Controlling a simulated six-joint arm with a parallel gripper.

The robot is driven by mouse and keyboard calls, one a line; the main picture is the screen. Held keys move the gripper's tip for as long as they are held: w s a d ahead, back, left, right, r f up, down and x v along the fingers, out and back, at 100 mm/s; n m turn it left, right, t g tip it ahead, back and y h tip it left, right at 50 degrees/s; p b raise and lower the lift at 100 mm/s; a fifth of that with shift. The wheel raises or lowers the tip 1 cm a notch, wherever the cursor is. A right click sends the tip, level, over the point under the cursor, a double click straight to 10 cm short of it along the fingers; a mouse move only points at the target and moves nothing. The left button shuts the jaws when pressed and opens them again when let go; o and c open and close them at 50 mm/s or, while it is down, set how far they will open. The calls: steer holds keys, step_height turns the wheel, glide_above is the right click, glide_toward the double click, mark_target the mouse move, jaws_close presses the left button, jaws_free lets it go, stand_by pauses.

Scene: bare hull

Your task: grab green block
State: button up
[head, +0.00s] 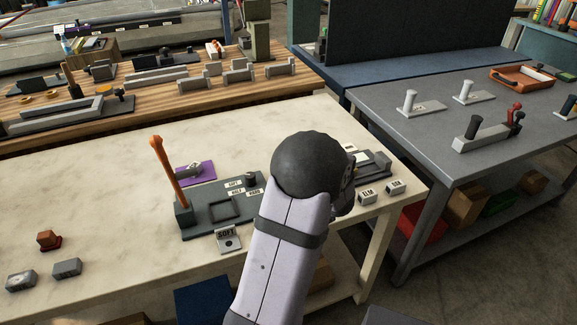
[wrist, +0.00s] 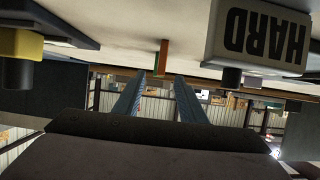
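No clear green block shows on the pale near bench (head: 110,150) in the head view. In the wrist view, a small upright piece with orange and green faces (wrist: 162,58) stands ahead, almost in line with the gap between my fingers; I cannot tell whether it is the green block. My gripper (wrist: 159,77) is open, its two bluish fingers apart with nothing between them, short of that piece. In the head view my arm's dark rounded joint hides the gripper and part of the bench.
A white block marked HARD (wrist: 262,38) is close at the right in the wrist view, upside down. A yellow and black part (wrist: 20,50) is at the left. The dark fixture (head: 215,208) has a tall orange lever (head: 165,165). The bench's left half is mostly clear.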

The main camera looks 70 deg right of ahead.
steer(key=shift+x, duration=3.1)
steer(key=shift+s, duration=0.1)
jaws_close()
